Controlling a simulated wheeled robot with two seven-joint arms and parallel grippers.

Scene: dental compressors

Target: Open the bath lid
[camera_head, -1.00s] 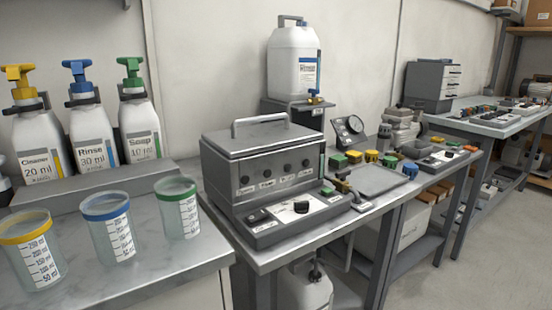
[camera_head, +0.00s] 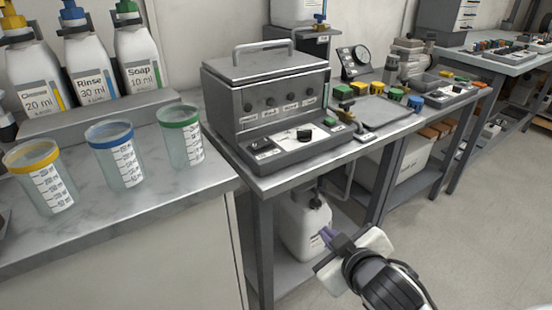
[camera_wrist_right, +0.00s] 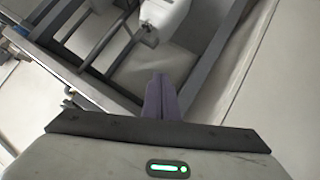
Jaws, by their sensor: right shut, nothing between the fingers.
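The bath (camera_head: 270,113) is a grey metal box on the metal table, with knobs and labels on its front. Its lid (camera_head: 264,66) lies flat and closed on top, with a raised bar handle (camera_head: 263,46). My right gripper (camera_head: 328,236) is low at the front of the table, below the tabletop level and well away from the lid. Its purple fingers are together and empty; they also show in the right wrist view (camera_wrist_right: 161,97). My left gripper is not in the head view.
Three measuring cups with yellow, blue and green (camera_head: 179,117) rims stand on the left counter (camera_head: 120,225), before the pump bottles (camera_head: 145,55). A white canister (camera_head: 303,225) stands under the table. A grey tray (camera_head: 385,110) and coloured blocks lie right of the bath.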

